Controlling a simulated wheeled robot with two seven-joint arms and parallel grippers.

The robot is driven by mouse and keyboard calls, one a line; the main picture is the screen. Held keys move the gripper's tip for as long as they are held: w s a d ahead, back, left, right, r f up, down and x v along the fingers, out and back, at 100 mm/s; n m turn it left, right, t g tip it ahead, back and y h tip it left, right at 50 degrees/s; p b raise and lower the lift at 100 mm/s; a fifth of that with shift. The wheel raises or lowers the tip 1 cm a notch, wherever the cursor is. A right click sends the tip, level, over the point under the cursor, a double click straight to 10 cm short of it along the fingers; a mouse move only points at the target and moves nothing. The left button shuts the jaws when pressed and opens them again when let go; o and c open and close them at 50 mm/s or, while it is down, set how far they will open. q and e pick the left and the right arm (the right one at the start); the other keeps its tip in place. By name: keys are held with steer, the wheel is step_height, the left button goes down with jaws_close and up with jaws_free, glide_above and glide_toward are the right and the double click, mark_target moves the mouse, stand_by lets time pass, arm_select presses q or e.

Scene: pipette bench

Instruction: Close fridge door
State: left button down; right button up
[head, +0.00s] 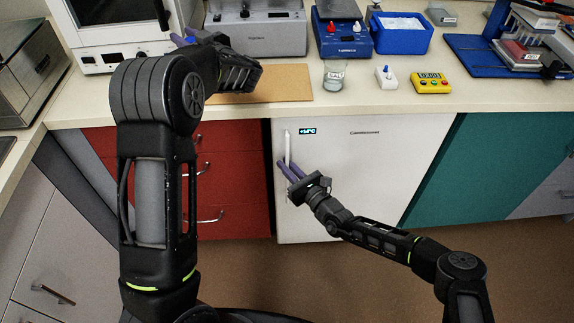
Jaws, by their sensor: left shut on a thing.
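The small white fridge (380,170) stands under the counter, its door front facing me with a slim upright handle (288,140) near the left edge. The door looks about flush with the cabinets; I cannot tell whether a small gap is left. My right gripper (287,168) is at this handle, its two purple fingers apart on either side of it; contact is unclear. My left gripper (182,40) is above the counter at the back left, near the white appliance. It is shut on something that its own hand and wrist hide.
A red drawer unit (240,165) is left of the fridge and a teal cabinet (470,165) right of it. On the counter are a brown board (285,83), a glass jar (334,78), a yellow timer (431,84), a blue bin (402,42) and a white appliance (100,55).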

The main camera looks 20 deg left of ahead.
steer(key=shift+o, duration=1.2)
steer(key=shift+w+d+r, duration=0.3)
steer(key=shift+w+d, duration=0.05)
steer(key=shift+w, duration=0.05)
steer(key=s+p+v, duration=0.1)
steer(key=v, duration=1.1)
steer(key=shift+a+f, duration=0.3)
steer(key=shift+a, duration=0.05)
